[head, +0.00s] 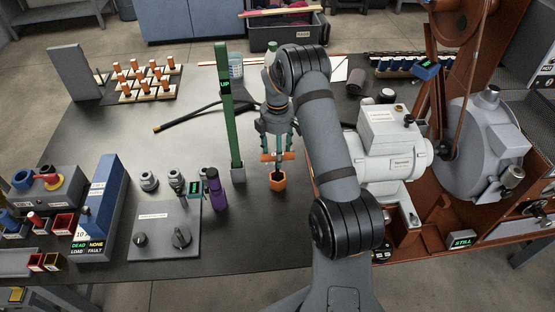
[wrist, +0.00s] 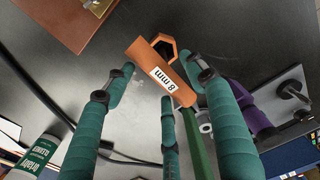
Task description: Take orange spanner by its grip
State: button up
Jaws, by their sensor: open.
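The orange spanner (head: 283,156) has a crossways grip above the bench in the head view. Below it is an orange hexagonal part (head: 277,180) with a dark opening. In the wrist view the spanner's grip (wrist: 153,60) carries a white "8 mm" label, with the hexagonal part (wrist: 165,42) beyond it. My gripper (head: 278,152) points down over the grip. In the wrist view my gripper (wrist: 165,80) has teal fingers spread apart, with the grip between and beyond the tips. The right finger looks close to the grip; contact cannot be told.
A tall green post (head: 228,115) marked "UP" stands just left of the spanner. A purple bottle (head: 214,188) and a grey knob panel (head: 150,230) are further left. A white machine housing (head: 393,150) stands to the right. A black hose (head: 190,117) lies behind.

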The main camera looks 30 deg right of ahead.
jog(key=shift+f, duration=0.45)
jog(key=shift+c, duration=0.6)
grip_shut()
